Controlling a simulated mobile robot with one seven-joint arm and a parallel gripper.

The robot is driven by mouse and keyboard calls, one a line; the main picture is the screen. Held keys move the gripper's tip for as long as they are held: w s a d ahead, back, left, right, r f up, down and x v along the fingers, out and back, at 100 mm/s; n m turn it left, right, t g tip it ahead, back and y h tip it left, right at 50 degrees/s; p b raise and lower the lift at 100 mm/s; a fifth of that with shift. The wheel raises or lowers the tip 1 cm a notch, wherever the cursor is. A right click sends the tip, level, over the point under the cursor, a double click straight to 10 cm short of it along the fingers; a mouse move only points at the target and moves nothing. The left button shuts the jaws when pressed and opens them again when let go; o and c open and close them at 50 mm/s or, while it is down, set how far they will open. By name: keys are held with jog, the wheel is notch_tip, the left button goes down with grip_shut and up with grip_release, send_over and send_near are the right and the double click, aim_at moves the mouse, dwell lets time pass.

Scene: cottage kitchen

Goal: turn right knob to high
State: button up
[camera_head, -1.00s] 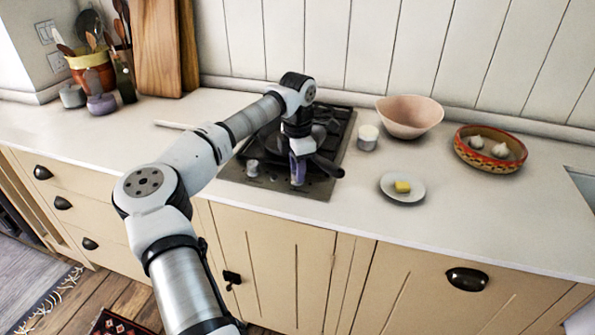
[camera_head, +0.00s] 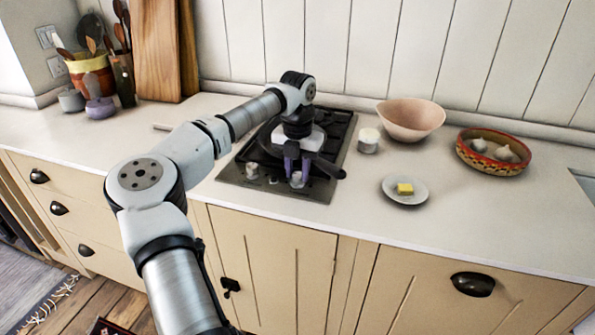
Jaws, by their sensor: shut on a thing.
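The stove (camera_head: 232,177) is a dark two-knob hob set in the counter. The left knob (camera_head: 252,171) is pale and stands free on its front panel. The right knob (camera_head: 297,182) is mostly hidden under my gripper (camera_head: 297,178), which points down over the front right of the panel. Its two purple fingers sit side by side, shut on the right knob. The knob's pointer and setting cannot be made out.
To the right stand a white cup (camera_head: 368,141), a pink bowl (camera_head: 411,119), a plate (camera_head: 417,197) with butter (camera_head: 405,188), and a patterned dish (camera_head: 509,169) with garlic. The front right counter is clear.

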aim_at(298, 174)
jog(key=shift+n, duration=0.5)
jog(key=o, duration=1)
jog(key=shift+c, duration=0.2)
notch_tip(298, 174, up, 14)
jog(key=b, duration=0.1)
jog(key=shift+b, duration=0.4)
jog(key=shift+d+f, duration=0.1)
